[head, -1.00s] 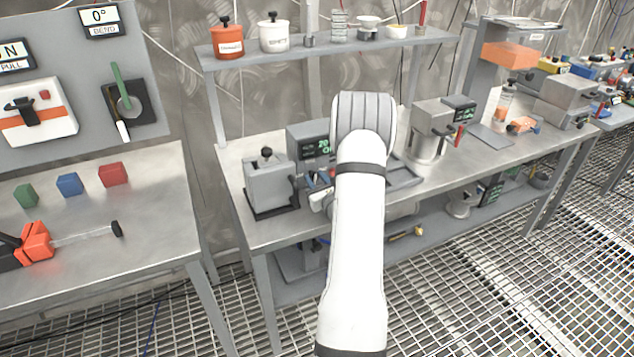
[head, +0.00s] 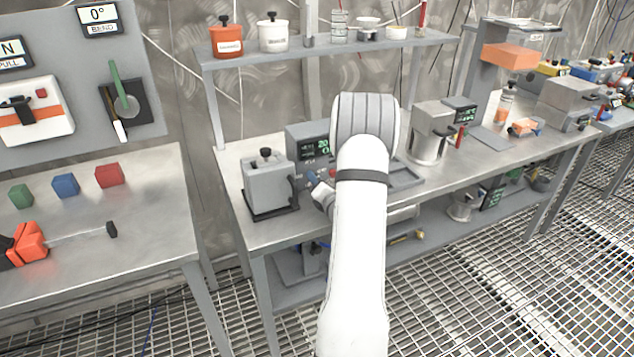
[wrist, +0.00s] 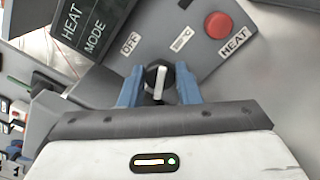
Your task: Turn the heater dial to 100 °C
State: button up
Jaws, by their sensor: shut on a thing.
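The heater dial (wrist: 158,82) is a black knob with a white pointer bar, seen in the wrist view. Its pointer stands nearly upright in that picture, below the OFF and °C labels. My gripper (wrist: 160,74) has its two blue fingers on either side of the dial, shut on it. The heater's grey control panel (wrist: 180,62) also carries a red button (wrist: 217,25) and a HEAT label. In the head view the heater's display box (head: 306,140) shows green digits starting with 20, cut off by my arm. The dial is hidden there.
A grey box with a black knob (head: 268,186) stands left of the heater on the steel bench (head: 262,230). A grey machine with a metal pot (head: 428,140) stands to the right. A shelf (head: 300,54) with jars runs above.

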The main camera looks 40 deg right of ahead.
jog(key=m, duration=0.5)
jog(key=shift+f, duration=0.1)
jog(key=shift+m, duration=0.3)
dwell(0.4)
jog(key=o, duration=1)
jog(key=v, duration=0.8)
